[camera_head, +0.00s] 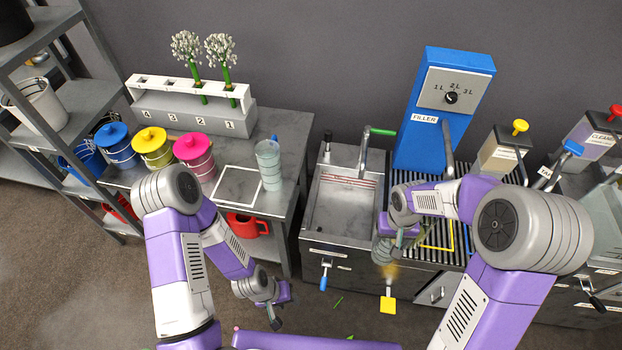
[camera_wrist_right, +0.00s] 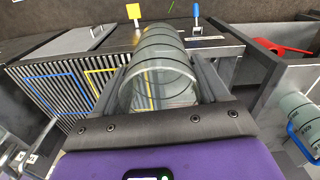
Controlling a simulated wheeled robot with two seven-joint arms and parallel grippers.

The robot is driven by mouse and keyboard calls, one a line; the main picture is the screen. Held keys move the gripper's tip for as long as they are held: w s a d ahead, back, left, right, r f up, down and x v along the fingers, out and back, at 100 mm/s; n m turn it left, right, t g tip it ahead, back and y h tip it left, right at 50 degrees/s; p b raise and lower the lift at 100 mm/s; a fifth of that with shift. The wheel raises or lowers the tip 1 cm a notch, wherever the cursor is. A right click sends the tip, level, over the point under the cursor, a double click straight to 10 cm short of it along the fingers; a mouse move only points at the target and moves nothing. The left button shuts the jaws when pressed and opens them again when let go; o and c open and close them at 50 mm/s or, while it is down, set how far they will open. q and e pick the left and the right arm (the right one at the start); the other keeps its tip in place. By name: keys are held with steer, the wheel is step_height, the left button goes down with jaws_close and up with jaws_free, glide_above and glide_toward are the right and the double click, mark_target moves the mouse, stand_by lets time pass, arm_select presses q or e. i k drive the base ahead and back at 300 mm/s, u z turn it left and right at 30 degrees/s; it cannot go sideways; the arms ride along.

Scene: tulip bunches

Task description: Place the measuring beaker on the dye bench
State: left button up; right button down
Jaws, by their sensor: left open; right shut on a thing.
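A greenish beaker with printed marks (camera_head: 268,170) stands upright on the dye bench (camera_head: 288,130), right of a white square outline; it also shows at the right of the right wrist view (camera_wrist_right: 300,112). My right gripper (camera_head: 388,240) is shut on a clear glass vessel with dark rings (camera_wrist_right: 160,75), held between both fingers in front of the sink unit. In the head view this vessel (camera_head: 383,250) is partly hidden by my wrist. My left gripper (camera_head: 276,318) is open and empty, low in front of the dye bench, apart from everything.
The white outline (camera_head: 238,187) is empty. A sink (camera_head: 340,205) and blue filler (camera_head: 430,110) stand to the right.

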mark_target(238, 185)
steer(key=k, duration=0.45)
steer(key=u, duration=1.7)
steer(key=i, duration=1.45)
steer(key=z, duration=1.3)
steer(key=i, duration=0.5)
steer(key=z, duration=0.1)
